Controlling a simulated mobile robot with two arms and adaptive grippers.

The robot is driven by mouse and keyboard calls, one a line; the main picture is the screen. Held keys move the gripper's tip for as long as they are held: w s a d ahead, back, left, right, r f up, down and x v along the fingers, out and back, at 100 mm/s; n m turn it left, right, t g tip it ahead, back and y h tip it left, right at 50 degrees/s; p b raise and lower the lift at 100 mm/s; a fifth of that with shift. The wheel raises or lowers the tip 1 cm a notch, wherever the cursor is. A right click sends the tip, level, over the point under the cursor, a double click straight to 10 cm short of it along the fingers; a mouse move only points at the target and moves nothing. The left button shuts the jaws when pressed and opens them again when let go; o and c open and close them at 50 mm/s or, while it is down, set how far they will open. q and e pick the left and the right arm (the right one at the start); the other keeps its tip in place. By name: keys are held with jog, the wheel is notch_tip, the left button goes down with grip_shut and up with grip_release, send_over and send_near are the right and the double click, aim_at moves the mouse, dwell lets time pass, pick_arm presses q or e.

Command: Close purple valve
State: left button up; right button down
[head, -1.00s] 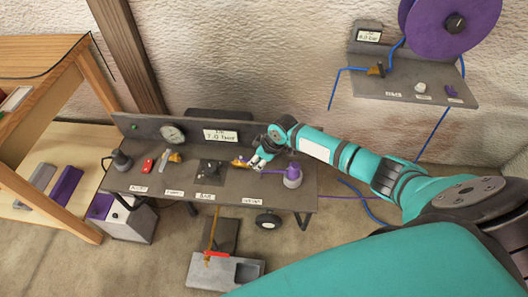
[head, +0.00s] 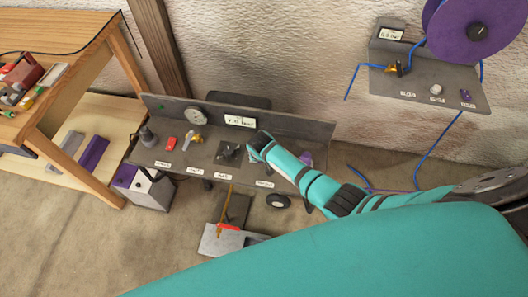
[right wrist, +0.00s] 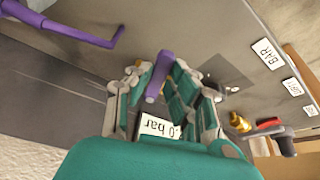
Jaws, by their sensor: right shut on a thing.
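The purple valve handle (right wrist: 157,78) is a short purple bar in the right wrist view, between the fingers of my right gripper (right wrist: 155,92). The gripper is shut on it; the fingers hide part of the handle and what lies under it. In the head view my right gripper (head: 258,144) is over the bench (head: 215,166), right of a dark square plate (head: 229,153), and its arm hides the spot. Another purple part (right wrist: 80,31), a bent thin rod, stands apart at upper left in the wrist view. My left gripper is not in view.
On the bench are a gauge (head: 195,116), a red block (head: 171,143), a brass fitting (head: 196,138) and a dark knob (head: 147,137). A wooden table (head: 70,60) stands left. A wall shelf (head: 425,85) with a purple reel (head: 470,30) is at upper right.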

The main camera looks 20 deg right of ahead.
jog(key=m, duration=0.1)
jog(key=a+m+b, duration=0.1)
jog(key=shift+w+a+m+h, duration=0.3)
jog(key=shift+w+h, duration=0.05)
jog(key=shift+h, duration=0.05)
jog(key=shift+w+a+m+h, duration=0.15)
jog(key=shift+m+h, duration=0.15)
jog(key=shift+m, duration=0.3)
jog(key=c, duration=1.2)
grip_release()
jog(key=shift+c, duration=0.2)
jog(key=v, duration=1.2)
jog(key=shift+w, duration=0.25)
jog(key=shift+r, duration=0.1)
